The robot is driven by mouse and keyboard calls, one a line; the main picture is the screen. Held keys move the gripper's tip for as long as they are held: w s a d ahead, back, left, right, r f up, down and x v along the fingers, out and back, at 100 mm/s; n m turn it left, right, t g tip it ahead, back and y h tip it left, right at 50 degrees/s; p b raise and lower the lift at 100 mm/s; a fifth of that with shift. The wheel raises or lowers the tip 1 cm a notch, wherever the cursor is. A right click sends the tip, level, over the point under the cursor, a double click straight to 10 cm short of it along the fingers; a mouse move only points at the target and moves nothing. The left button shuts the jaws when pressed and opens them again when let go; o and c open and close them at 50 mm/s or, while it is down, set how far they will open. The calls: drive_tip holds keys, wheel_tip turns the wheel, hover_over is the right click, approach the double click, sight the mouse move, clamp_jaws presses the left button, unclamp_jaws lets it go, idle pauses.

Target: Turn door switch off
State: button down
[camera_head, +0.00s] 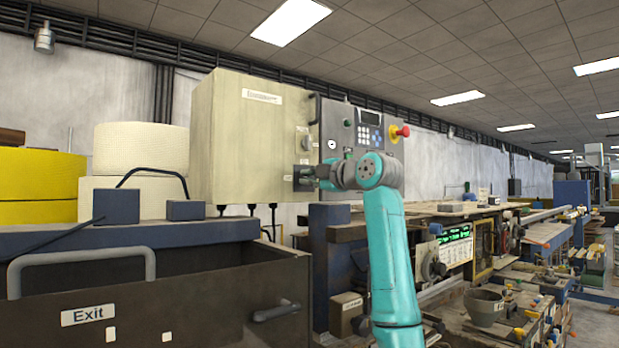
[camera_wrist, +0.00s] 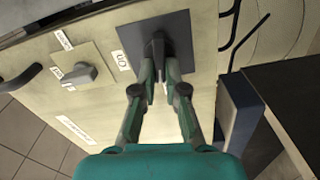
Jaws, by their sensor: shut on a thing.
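The door switch (camera_wrist: 157,44) is a dark knob on a square grey plate (camera_wrist: 181,28) on the beige cabinet's door, seen in the wrist view. My gripper (camera_wrist: 159,75) is shut on this knob, with one finger on each side. In the head view my gripper (camera_head: 312,177) reaches the lower part of the cabinet's front face, and the knob is mostly hidden behind it. A white label reading like "ON" (camera_wrist: 122,60) sits beside the plate. The beige cabinet (camera_head: 240,140) stands closed.
A second rotary knob (camera_wrist: 80,73) sits on another plate of the door. A control panel with a red button (camera_head: 402,131) stands right of the cabinet. A dark bin marked Exit (camera_head: 150,300) is in front, with yellow and cream rolls (camera_head: 40,188) at the left.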

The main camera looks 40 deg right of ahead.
drive_tip(key=shift+f+n, duration=0.15)
drive_tip(key=shift+n, duration=0.95)
drive_tip(key=c, duration=1.2)
unclamp_jaws()
drive_tip(key=shift+s, duration=0.1)
drive_tip(key=s, duration=1.1)
drive_tip(key=shift+s+d, duration=0.2)
drive_tip(key=shift+s, duration=0.2)
